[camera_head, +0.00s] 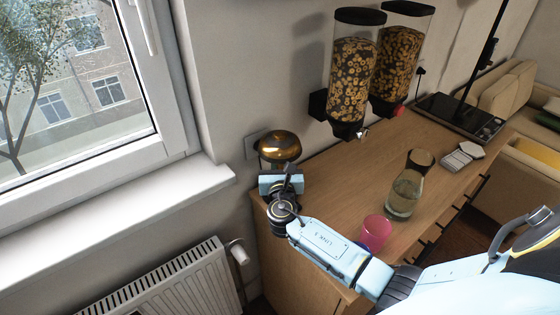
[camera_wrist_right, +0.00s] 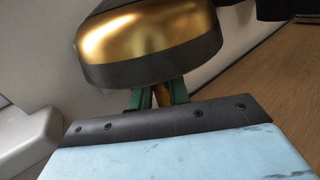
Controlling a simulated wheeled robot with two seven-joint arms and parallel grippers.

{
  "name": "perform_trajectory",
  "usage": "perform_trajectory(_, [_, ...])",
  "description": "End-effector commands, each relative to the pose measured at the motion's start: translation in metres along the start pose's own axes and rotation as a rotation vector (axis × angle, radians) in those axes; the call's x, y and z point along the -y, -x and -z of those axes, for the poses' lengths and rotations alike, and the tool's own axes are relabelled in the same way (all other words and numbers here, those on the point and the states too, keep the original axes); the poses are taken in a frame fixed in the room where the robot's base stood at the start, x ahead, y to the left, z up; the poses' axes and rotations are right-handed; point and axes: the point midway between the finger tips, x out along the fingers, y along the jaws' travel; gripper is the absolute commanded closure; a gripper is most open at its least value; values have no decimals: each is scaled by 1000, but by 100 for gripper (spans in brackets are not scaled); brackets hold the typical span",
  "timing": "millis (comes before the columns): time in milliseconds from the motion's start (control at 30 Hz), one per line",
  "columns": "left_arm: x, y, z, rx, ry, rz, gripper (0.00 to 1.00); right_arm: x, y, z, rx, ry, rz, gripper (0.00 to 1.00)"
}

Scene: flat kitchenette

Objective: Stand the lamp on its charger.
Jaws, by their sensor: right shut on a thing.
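The lamp (camera_head: 280,146) has a gold dome shade with a dark rim and is at the far left end of the wooden counter, close to the wall. It also fills the top of the right wrist view (camera_wrist_right: 150,40). My right gripper (camera_wrist_right: 160,94) is shut on the lamp's narrow brass stem, just under the shade. In the head view my right wrist hides the stem and foot, so I cannot tell whether the lamp touches the counter. I cannot make out the charger. My left gripper is not in view.
On the counter (camera_head: 335,180) stand a glass carafe (camera_head: 404,195) and a pink cup (camera_head: 375,232), beside my right forearm. Two cereal dispensers (camera_head: 352,75) hang on the wall. A black flat base with a pole (camera_head: 460,118) is farther right. A window sill (camera_head: 120,220) and radiator (camera_head: 165,285) are left.

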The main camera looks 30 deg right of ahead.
Motion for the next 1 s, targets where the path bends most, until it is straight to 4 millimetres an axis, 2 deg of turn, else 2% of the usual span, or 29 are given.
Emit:
perform_trajectory(267, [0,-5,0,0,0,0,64,0,-1,3,5,-1,0,100])
perform_trajectory(300, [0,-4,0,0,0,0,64,0,-1,3,5,-1,0,78])
perform_trajectory(367, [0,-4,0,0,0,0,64,0,-1,3,5,-1,0,73])
perform_trajectory(667, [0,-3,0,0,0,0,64,0,2,6,-3,1,0,73])
perform_trajectory(1000, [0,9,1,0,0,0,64,0,29,4,-2,1,0,73])
